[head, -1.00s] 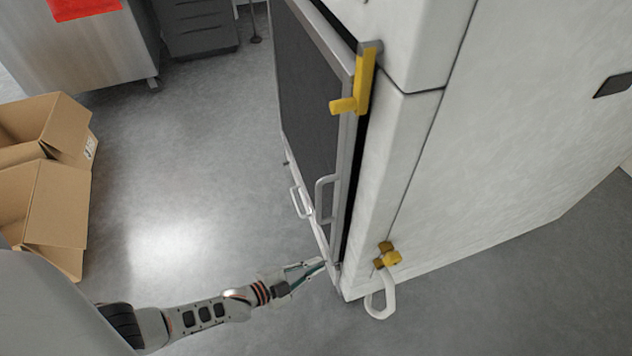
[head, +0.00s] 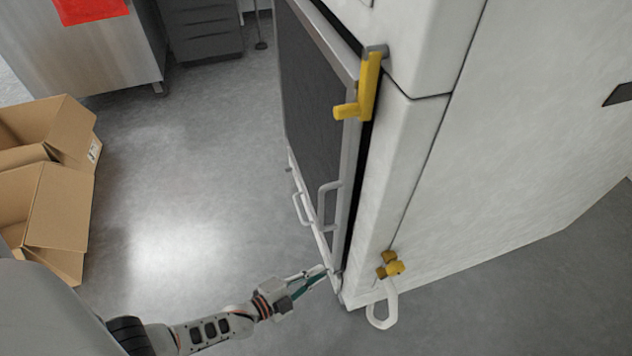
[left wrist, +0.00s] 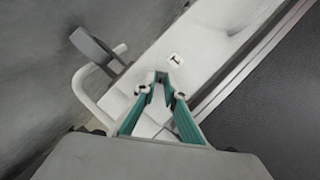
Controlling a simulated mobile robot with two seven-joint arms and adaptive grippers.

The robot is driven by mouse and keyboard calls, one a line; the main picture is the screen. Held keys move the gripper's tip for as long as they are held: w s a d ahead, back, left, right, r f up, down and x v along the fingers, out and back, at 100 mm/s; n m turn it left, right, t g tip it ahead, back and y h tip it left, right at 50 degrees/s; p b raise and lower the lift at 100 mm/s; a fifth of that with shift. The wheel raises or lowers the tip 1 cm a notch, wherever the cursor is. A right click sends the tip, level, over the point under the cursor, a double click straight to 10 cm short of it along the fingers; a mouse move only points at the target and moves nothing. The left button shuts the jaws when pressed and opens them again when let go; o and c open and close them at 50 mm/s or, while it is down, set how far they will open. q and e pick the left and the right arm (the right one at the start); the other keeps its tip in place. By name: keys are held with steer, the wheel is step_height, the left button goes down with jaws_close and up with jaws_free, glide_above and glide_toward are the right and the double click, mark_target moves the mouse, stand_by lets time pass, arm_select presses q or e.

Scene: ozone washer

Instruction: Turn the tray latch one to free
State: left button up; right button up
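My left gripper (head: 322,270) is at the low front edge of the white washer, by its near lower corner. In the left wrist view its two teal fingers (left wrist: 160,84) converge until the tips are nearly together. A small grey piece shows at the tips; I cannot tell whether they grip it. A small label reading 1 (left wrist: 175,60) is on the white front just beyond the tips. A flat grey lever (left wrist: 97,46) stands to the left, near a white loop handle (left wrist: 88,92). The tray latch is too small to make out in the head view. My right gripper is out of view.
Cardboard boxes (head: 55,205) stand left; the floor between is clear.

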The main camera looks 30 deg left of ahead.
arm_select(q)
steer(key=shift+o, duration=1.3)
steer(key=shift+s, duration=0.1)
steer(key=v, duration=1.1)
steer(key=shift+s+a, duration=0.25)
steer(key=shift+s, duration=0.1)
steer(key=shift+o, duration=0.5)
steer(key=shift+r, duration=0.1)
